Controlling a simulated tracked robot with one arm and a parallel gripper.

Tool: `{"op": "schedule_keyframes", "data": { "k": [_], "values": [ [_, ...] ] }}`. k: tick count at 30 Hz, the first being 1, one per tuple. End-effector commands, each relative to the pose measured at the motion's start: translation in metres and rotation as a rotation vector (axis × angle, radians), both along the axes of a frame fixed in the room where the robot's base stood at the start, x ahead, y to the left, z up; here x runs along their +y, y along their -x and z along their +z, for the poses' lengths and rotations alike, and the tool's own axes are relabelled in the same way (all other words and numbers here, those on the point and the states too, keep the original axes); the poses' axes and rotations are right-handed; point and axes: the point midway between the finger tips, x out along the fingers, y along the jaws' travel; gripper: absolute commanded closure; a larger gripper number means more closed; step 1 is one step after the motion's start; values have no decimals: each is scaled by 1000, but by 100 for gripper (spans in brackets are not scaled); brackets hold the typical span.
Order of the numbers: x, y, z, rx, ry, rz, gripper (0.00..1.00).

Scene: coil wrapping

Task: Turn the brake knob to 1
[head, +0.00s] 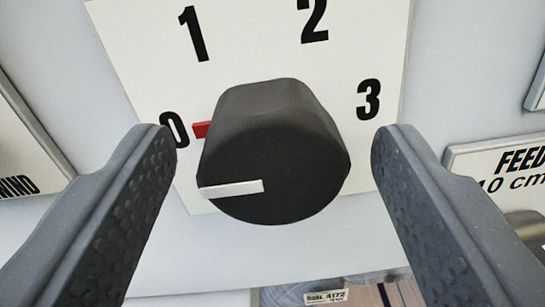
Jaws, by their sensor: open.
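The black brake knob (275,160) stands out from a white dial plate (255,45) in the head view. The plate carries the numbers 0, 1, 2 and 3, running from lower left over the top to the right. The knob's white pointer line (231,189) points left, slightly below the 0. A small red mark (203,130) shows beside the 0, partly hidden behind the knob. My gripper (272,140) is open, with one finger on each side of the knob. Gaps show between both fingers and the knob in the picture; their depth relative to it is hard to tell.
A FEED label plate (505,170) reading 10 cm is at the right, with a metallic part (528,228) below it. Another label plate (22,150) is at the left edge. A small tag (326,297) shows at the bottom.

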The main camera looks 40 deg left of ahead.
Motion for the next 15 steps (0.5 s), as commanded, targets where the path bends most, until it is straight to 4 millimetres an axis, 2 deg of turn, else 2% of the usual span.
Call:
{"op": "schedule_keyframes", "data": {
  "k": [5, 10, 15],
  "values": [
    [0, 0, 0, 0, 0, 0, 39],
    [0, 0, 0, 1, 0, 0, 83],
    [0, 0, 0, 2, -1, 0, 84]
  ]
}}
